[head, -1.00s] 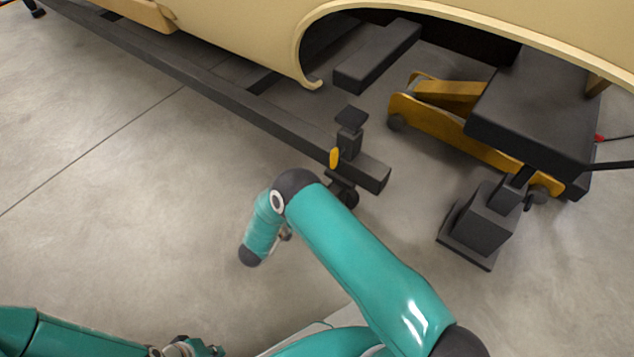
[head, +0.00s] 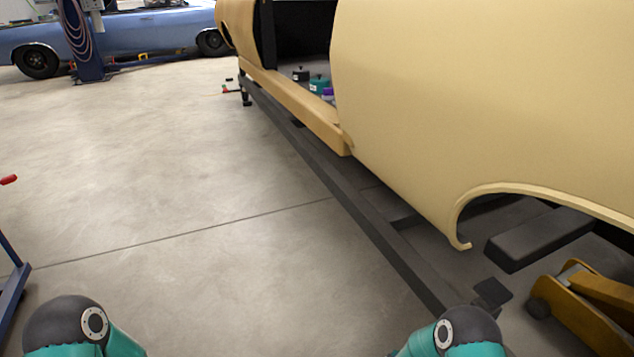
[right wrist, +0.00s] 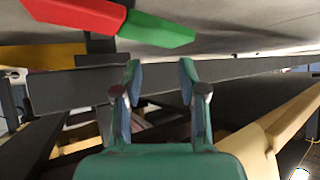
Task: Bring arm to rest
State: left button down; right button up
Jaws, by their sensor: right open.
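My right gripper (right wrist: 160,85) is open and empty in the right wrist view, its two teal fingers spread apart. In that view a dark rail (right wrist: 70,92) runs across behind the fingers. In the head view only the upper parts of both my arms show, at the bottom edge, the right one beside the dark frame rail. Neither gripper shows in the head view. My left gripper is out of view.
The cream car shell (head: 480,110) stands on a dark frame rail (head: 340,195) at the right. A yellow jack (head: 590,305) is at the lower right. A blue car (head: 140,38) and blue post (head: 85,45) are far left.

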jog(key=s+a+n+g+y, duration=0.3)
jog(key=s+a+g+y, duration=0.15)
jog(key=s, duration=0.75)
jog(key=s+a+n+g+y, duration=0.2)
jog(key=s+a+g+y, duration=0.3)
jog(key=s, duration=0.7)
notch_tip(320, 180, up, 39)
jog(key=p, duration=3.8)
jog(key=shift+s+a+n+t+y, duration=0.35)
jog(key=shift+a+n+t, duration=0.05)
jog(key=shift+t, duration=0.05)
jog(key=shift+s, duration=0.1)
